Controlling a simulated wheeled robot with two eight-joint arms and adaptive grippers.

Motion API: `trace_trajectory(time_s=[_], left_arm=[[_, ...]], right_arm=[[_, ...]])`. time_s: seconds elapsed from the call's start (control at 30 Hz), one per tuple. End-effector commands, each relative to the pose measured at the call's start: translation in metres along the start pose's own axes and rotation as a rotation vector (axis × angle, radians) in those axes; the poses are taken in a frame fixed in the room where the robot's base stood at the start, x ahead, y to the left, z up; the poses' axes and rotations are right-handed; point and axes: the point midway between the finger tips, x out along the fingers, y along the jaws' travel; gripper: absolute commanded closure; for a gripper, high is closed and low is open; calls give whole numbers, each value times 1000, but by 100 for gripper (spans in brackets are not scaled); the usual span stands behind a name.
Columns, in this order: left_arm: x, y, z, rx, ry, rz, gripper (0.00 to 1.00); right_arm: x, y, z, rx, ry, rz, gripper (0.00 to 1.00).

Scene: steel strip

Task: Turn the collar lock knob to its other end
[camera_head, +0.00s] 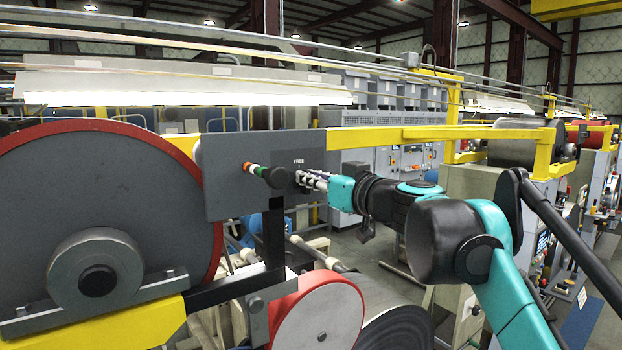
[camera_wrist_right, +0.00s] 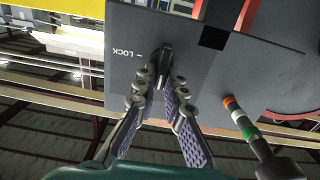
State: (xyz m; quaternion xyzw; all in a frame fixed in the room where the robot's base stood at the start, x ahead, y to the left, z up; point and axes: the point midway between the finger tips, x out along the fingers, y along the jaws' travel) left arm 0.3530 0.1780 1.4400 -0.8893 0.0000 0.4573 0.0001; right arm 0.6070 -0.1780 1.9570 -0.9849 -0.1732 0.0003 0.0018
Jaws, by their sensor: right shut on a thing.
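The dark collar lock knob (camera_wrist_right: 164,56) sits on a grey panel (camera_head: 224,188), with a LOCK mark (camera_wrist_right: 127,51) to its left in the right wrist view, where the lettering is upside down. The knob's bar runs roughly up and down there, not towards that mark. In the head view a FREE mark (camera_head: 298,161) is on the panel above the knob. My right gripper (camera_head: 306,180) is at the panel, its two jointed fingers (camera_wrist_right: 163,88) shut on the knob from both sides. The fingers hide part of the knob. My left gripper is out of view.
A rod with orange, white and green bands (camera_head: 257,170) and a black end juts from the panel beside my right gripper. A large red-rimmed grey disc (camera_head: 150,170) stands left. A red-and-white roll (camera_head: 325,315) lies below. A yellow beam (camera_head: 390,135) runs behind.

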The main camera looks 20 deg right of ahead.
Motion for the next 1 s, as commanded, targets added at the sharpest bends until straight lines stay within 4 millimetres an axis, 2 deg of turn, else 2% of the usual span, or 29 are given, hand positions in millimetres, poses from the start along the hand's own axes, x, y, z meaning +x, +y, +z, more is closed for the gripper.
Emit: trace_trajectory(time_s=[0.37,1.0], left_arm=[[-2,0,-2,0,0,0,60],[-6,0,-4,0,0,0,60]], right_arm=[[0,2,-1,142,0,0,100],[0,9,2,733,1,0,100]])
